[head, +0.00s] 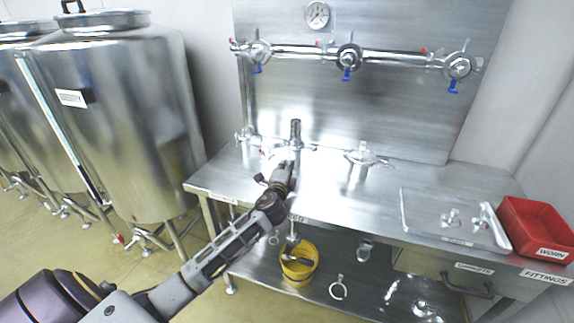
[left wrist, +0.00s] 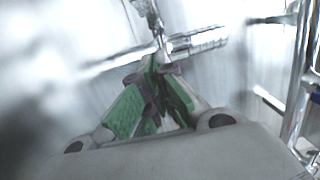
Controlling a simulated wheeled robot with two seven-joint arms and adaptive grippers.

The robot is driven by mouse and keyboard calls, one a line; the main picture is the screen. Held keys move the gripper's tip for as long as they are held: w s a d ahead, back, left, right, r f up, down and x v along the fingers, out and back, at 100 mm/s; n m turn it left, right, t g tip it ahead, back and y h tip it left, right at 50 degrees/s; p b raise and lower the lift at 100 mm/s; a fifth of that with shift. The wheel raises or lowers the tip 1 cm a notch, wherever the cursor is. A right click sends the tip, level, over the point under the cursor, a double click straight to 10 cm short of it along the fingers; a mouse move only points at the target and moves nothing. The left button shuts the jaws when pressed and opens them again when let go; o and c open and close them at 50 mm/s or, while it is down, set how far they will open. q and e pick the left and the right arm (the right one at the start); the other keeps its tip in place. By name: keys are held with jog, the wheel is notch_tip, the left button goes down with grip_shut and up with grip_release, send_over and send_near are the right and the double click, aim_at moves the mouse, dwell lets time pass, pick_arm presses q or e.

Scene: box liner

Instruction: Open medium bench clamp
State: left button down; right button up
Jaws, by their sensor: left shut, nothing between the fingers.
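Steel pipe fittings with clamps stand on the steel bench (head: 325,185). One clamp (head: 247,135) is at the back left, and another clamp (head: 362,157) with a handle pointing right is right of centre. Between them a short upright pipe (head: 295,130) rises behind my left gripper (head: 291,163), which partly hides the fitting there. No size label is readable on these clamps. In the left wrist view, the green-padded fingers of my left gripper (left wrist: 155,85) are shut and empty, just short of a shiny metal fitting (left wrist: 195,41). Contact cannot be told. My right gripper is not in view.
A steel tray (head: 425,228) with fittings and a red bin (head: 535,225) are at the bench's right. Three valves hang on the pipe above. A yellow bucket (head: 299,270) stands on the lower shelf. Large tanks (head: 120,120) stand left. The bench's middle front is clear.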

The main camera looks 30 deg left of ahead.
pick_arm(q)
jog(key=shift+s+d, duration=0.3)
jog(key=shift+s, duration=0.3)
jog(key=shift+v, duration=3.55)
jog(key=shift+r, duration=0.1)
